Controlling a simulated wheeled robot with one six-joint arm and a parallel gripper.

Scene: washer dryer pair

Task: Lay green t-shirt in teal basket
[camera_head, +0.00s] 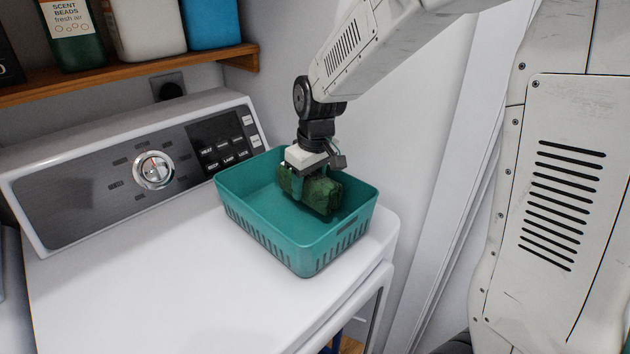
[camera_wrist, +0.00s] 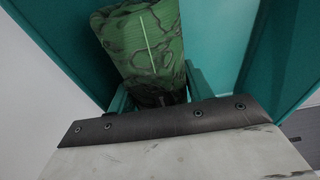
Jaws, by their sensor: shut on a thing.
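The green t-shirt (camera_head: 322,190) is a folded, dark-patterned bundle inside the teal basket (camera_head: 262,226). The basket sits on the white machine top, near its right end. My gripper (camera_head: 306,182) points down into the basket and is shut on the shirt. In the wrist view the shirt (camera_wrist: 143,45) shows beyond the teal fingers (camera_wrist: 158,92), with the basket walls (camera_wrist: 225,40) around it. I cannot tell whether the shirt touches the basket floor.
The machine's control panel (camera_head: 150,165) with a round knob stands behind and left of the basket. A wooden shelf (camera_head: 130,75) with several containers hangs above. A wall (camera_head: 390,130) rises close on the right. The white top (camera_head: 150,285) is clear at the left front.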

